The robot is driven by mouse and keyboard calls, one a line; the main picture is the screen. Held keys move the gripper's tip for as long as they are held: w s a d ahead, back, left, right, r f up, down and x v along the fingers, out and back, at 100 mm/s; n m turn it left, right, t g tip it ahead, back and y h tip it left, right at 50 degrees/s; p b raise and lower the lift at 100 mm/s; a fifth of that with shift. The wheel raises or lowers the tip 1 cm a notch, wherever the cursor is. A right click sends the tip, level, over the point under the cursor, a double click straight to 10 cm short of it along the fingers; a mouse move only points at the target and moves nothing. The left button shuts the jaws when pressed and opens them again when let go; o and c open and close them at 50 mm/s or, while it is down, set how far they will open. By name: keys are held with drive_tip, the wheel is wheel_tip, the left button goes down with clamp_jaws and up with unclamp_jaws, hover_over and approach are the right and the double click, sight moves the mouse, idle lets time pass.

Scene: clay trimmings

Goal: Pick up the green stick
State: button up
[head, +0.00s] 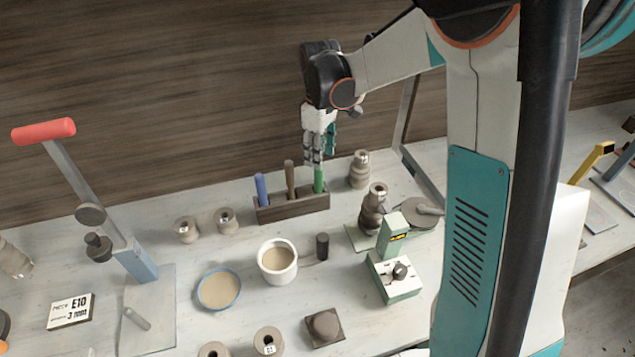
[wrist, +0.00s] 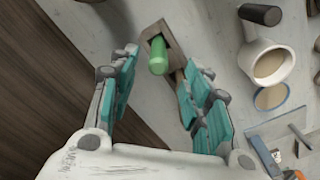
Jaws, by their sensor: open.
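The green stick (head: 319,181) stands upright in the right end of a dark wooden holder (head: 292,207). A brown stick (head: 290,178) and a blue stick (head: 261,188) stand in the same holder to its left. My gripper (head: 315,160) is open and points down just above the green stick. In the wrist view, the green stick (wrist: 158,56) shows between and beyond the open fingertips (wrist: 158,63), apart from both. The holder (wrist: 166,40) is partly hidden by the right finger there.
A grey spool stack (head: 359,170) stands right of the holder. A white cup (head: 277,262), a dark cylinder (head: 322,246) and a blue-rimmed dish (head: 219,289) stand in front. A wooden wall (head: 200,90) rises behind the table.

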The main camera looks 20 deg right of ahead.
sight(319, 179)
drive_tip(key=f+b, duration=0.1)
drive_tip(key=f, duration=0.4)
drive_tip(key=f+b, duration=0.2)
drive_tip(key=f, duration=0.3)
drive_tip(key=shift+w+f, duration=0.2)
drive_tip(key=shift+f, duration=0.1)
drive_tip(key=shift+r, duration=0.1)
clamp_jaws()
